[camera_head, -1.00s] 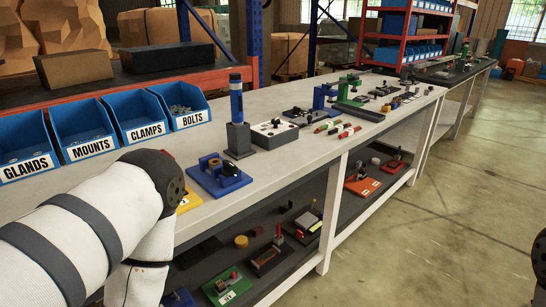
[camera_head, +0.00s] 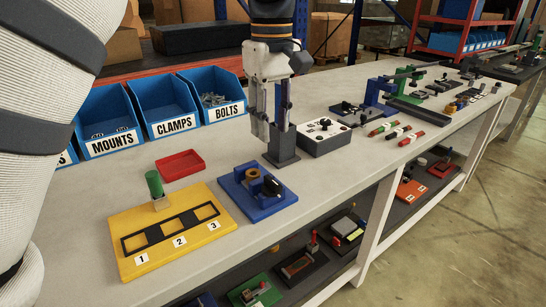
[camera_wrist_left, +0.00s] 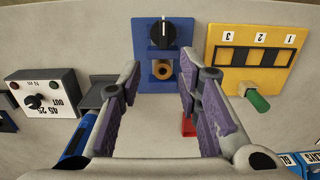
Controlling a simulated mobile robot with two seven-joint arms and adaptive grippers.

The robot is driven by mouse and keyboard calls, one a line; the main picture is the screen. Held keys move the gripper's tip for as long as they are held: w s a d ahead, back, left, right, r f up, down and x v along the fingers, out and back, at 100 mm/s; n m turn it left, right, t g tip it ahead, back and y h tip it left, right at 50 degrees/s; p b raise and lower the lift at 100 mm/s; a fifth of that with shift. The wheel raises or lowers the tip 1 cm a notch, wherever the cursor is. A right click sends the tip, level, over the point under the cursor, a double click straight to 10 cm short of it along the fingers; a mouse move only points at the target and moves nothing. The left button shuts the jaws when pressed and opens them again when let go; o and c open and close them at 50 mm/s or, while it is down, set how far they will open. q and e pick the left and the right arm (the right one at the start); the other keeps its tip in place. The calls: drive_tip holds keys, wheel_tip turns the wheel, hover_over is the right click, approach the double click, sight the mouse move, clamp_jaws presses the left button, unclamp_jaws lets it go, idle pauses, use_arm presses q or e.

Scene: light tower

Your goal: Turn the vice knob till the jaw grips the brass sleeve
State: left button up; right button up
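The vice is a blue block (camera_head: 236,190) on the bench, with a black knob (camera_head: 272,185) on its front right. The brass sleeve (camera_head: 252,174) stands upright in it. I cannot tell whether the jaw touches the sleeve. My left gripper (camera_head: 270,128) points down above and behind the vice, in front of the dark post. In the left wrist view its fingers (camera_wrist_left: 160,78) are spread and empty. The knob (camera_wrist_left: 162,33) shows beyond the fingertips, with its white mark, and the sleeve (camera_wrist_left: 162,70) shows between them. My right gripper is not in view.
A dark post base (camera_head: 284,158) stands close behind the vice, beside a white control box (camera_head: 323,139). A yellow numbered board (camera_head: 185,236) with a green-handled peg (camera_head: 155,184) and a red tray (camera_head: 180,164) lie left. Blue bins (camera_head: 165,104) line the back.

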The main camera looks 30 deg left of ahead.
sight(272, 180)
use_arm(q)
drive_tip(key=f, duration=0.7)
drive_tip(key=s+f, duration=0.1)
drive_tip(key=f, duration=0.3)
drive_tip(key=shift+d+f, duration=0.2)
drive_tip(key=shift+d, duration=0.05)
clamp_jaws()
